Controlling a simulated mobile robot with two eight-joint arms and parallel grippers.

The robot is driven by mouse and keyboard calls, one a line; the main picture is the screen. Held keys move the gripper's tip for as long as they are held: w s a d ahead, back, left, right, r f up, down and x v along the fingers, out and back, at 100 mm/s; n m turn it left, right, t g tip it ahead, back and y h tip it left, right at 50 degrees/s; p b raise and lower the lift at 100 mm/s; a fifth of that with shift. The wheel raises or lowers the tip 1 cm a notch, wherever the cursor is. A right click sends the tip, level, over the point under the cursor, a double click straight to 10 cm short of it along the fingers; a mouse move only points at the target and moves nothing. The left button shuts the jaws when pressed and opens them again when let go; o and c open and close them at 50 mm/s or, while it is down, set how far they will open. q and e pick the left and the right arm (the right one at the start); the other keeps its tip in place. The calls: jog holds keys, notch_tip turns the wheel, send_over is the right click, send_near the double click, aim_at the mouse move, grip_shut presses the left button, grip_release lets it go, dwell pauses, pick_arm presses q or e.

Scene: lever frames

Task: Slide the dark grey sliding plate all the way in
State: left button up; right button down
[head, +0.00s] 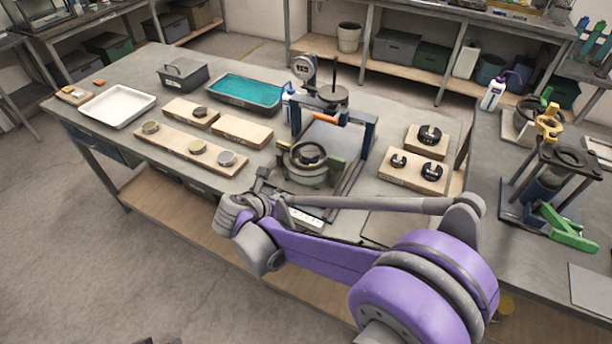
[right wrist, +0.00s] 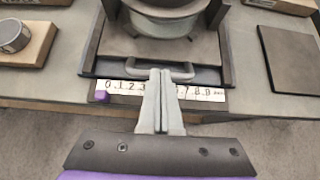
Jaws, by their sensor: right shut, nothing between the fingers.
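The dark grey sliding plate (right wrist: 112,46) lies flat between the side rails of the lever frame (head: 368,130), with a round metal pot on top. A grey bar handle (right wrist: 118,72) is on the plate's near edge. My right gripper (right wrist: 160,72) is shut and empty, its fingertips at the middle of the handle and overlapping it in the right wrist view; I cannot tell whether they touch. A white number scale (right wrist: 128,87) runs along the frame's front, partly hidden by the fingers. In the head view my arm hides much of the plate's front. My left gripper is out of view.
Wooden blocks with metal weights (head: 190,152) stand left of the frame, and more blocks with dark weights (head: 415,172) stand right. A teal tray (head: 245,91) and a white tray (head: 118,106) lie farther back. A flat dark plate (right wrist: 290,60) lies right of the frame.

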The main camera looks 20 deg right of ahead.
aim_at(303, 170)
jog(key=shift+w+d+b, duration=0.1)
jog(key=shift+w+d, duration=1.45)
jog(key=shift+d, duration=0.45)
jog(key=shift+w+d+b, duration=0.15)
jog(key=shift+w+d, duration=1.45)
jog(key=shift+d, duration=0.45)
jog(key=shift+w+d+b, duration=0.1)
jog(key=shift+w+d, duration=1.45)
jog(key=shift+d, duration=0.45)
jog(key=shift+s+a+f+p+v, duration=0.1)
jog(key=shift+a+f+p+v, duration=0.1)
jog(key=shift+v, duration=0.9)
jog(key=shift+s+a+f+p+v, duration=0.1)
jog(key=shift+f+v, duration=0.1)
jog(key=shift+v, duration=0.9)
jog(key=shift+s+a+f+p+v, duration=0.1)
jog(key=shift+a+f+p+v, duration=0.1)
jog(key=shift+v, duration=0.9)
